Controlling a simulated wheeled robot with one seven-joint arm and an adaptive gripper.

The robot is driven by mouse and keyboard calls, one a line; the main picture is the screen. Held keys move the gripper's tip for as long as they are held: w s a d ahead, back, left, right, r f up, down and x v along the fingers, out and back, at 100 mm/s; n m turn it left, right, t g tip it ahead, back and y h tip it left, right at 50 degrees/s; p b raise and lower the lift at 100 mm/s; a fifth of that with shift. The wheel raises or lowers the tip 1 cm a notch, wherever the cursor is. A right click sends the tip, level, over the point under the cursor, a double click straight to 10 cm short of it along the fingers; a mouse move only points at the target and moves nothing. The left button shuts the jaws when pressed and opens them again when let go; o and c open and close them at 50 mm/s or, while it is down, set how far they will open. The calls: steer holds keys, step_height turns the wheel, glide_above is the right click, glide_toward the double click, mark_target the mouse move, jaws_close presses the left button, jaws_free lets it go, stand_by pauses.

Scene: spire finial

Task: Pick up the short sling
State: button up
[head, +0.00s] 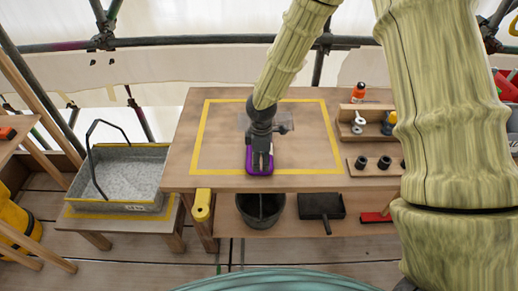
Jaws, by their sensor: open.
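A purple looped band, which looks like the short sling (249,168), lies on the wooden bench (180,160) near its front edge, inside the yellow taped outline. My gripper (260,160) points down right over it, with its dark fingers inside the purple outline as seen from above. The fingers are open. They hide the middle of the sling, and I cannot tell whether they touch it.
A grey tray (100,207) with a dark handle stands on a low stand at left. At right on the bench are an orange-capped bottle (358,91), a wooden tool rack (365,137) and black sockets (361,163). A black bucket (260,212) sits below.

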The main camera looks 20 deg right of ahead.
steer(key=shift+a+f+p, duration=0.2)
steer(key=shift+f+p, duration=0.8)
steer(key=shift+f, duration=1.8)
jaws_close()
